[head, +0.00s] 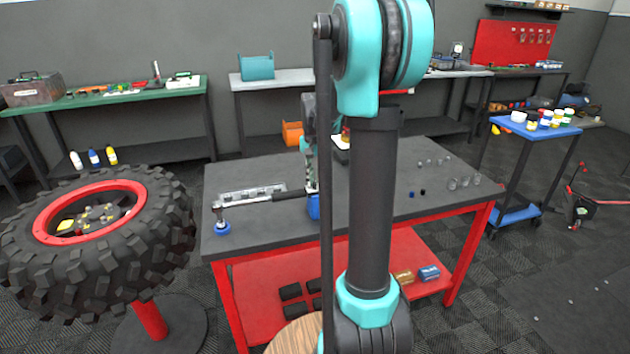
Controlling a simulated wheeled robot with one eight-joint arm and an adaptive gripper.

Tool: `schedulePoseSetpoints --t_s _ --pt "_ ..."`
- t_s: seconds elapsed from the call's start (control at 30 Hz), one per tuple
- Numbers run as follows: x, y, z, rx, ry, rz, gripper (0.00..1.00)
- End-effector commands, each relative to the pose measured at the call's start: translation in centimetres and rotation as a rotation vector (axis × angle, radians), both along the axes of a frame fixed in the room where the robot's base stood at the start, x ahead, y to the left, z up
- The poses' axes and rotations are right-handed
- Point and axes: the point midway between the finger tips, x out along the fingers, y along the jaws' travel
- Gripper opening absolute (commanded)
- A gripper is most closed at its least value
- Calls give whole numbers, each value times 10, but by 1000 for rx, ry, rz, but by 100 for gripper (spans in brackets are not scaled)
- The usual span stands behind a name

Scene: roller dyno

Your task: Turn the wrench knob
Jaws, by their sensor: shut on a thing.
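A torque wrench (256,199) lies level above the dark tabletop, with a silver shaft and a black handle (290,194). Its head is at the left, over a round blue support (222,228). A second blue support (314,207) stands under the handle's right end. My gripper (311,182) points down at that right end, where the wrench knob is, and is shut on it. The knob itself is too small and too covered by the fingers to make out. My arm hides part of the gripper and the table to its right.
The black-topped red workbench (390,222) carries a socket tray (250,191) behind the wrench and several loose sockets (465,182) at the right. A big tyre with a red rim (58,237) stands left. A blue cart (545,128) stands right.

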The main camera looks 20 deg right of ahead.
Motion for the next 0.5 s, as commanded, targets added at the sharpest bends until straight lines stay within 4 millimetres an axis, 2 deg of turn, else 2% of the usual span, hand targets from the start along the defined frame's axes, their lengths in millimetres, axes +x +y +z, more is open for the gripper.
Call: schedulePoseSetpoints --t_s 0.5 --pt "0 0 0 0 0 -73 0"
